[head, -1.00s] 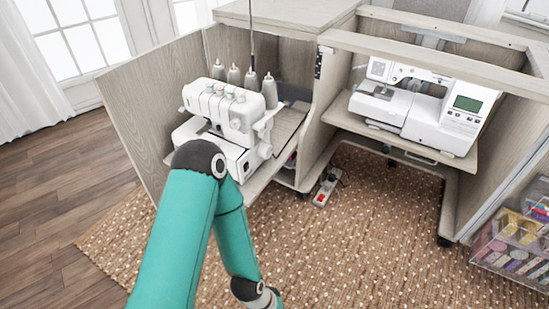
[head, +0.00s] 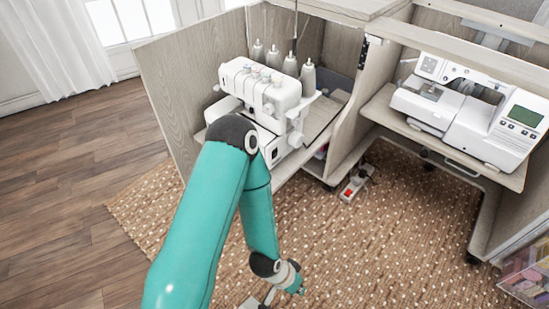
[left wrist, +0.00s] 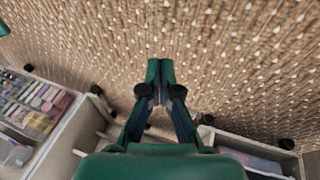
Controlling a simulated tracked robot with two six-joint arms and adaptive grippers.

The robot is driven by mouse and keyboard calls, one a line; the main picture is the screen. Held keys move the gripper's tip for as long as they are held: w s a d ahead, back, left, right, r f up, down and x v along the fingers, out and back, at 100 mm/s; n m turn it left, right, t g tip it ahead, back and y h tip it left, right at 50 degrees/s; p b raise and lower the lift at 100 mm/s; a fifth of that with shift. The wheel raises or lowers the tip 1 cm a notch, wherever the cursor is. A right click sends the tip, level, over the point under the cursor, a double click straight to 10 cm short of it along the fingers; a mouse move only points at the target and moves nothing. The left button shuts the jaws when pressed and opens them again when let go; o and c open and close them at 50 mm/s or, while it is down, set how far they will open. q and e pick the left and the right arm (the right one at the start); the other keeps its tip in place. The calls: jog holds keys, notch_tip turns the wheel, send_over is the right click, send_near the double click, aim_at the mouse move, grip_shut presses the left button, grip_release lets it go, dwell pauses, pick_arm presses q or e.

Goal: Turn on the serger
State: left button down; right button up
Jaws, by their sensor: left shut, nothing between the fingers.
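The serger (head: 262,88) is white with several thread cones on top. It stands on the left shelf of the cabinet in the head view. My left arm crosses in front of its lower left part, so some of its base is hidden. My left gripper (left wrist: 160,75) is shut and empty, with its fingertips together over the rug in the left wrist view. In the head view it is only partly seen at the bottom edge, well below and in front of the serger, not touching it. My right gripper is not in view.
A white sewing machine (head: 470,108) with a screen sits on the right shelf. A power strip (head: 353,186) with a red switch lies on the rug below the cabinet (head: 165,95). Drawers of colourful supplies (left wrist: 35,105) show in the left wrist view. The rug (head: 370,255) in front is mostly clear.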

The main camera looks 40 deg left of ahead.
aim_at(276, 154)
pick_arm(q)
jog(key=w+a+r+m+t+y+p, duration=0.15)
jog(key=w+a+r+m+t, duration=0.35)
jog(key=w+a+m+t, duration=0.5)
jog(key=w+a+r+m+t+y, duration=0.2)
jog(key=a+r+m+t+y, duration=0.3)
jog(key=r, duration=0.6)
jog(key=a+m, duration=0.2)
jog(key=a, duration=0.1)
jog(key=shift+w+r+t, duration=0.3)
jog(key=shift+w+r, duration=0.05)
jog(key=shift+a, duration=0.1)
jog(key=shift+y, duration=0.25)
jog(key=w+a, duration=0.1)
jog(key=w, duration=0.2)
jog(key=w+a+b, duration=0.1)
jog(key=w+a, duration=0.1)
jog(key=w, duration=0.1)
jog(key=w+a+b, duration=0.1)
jog(key=w, duration=0.3)
jog(key=shift+a+r, duration=0.15)
jog(key=shift+r, duration=0.1)
jog(key=shift+a+r, duration=0.1)
jog(key=shift+a, duration=0.55)
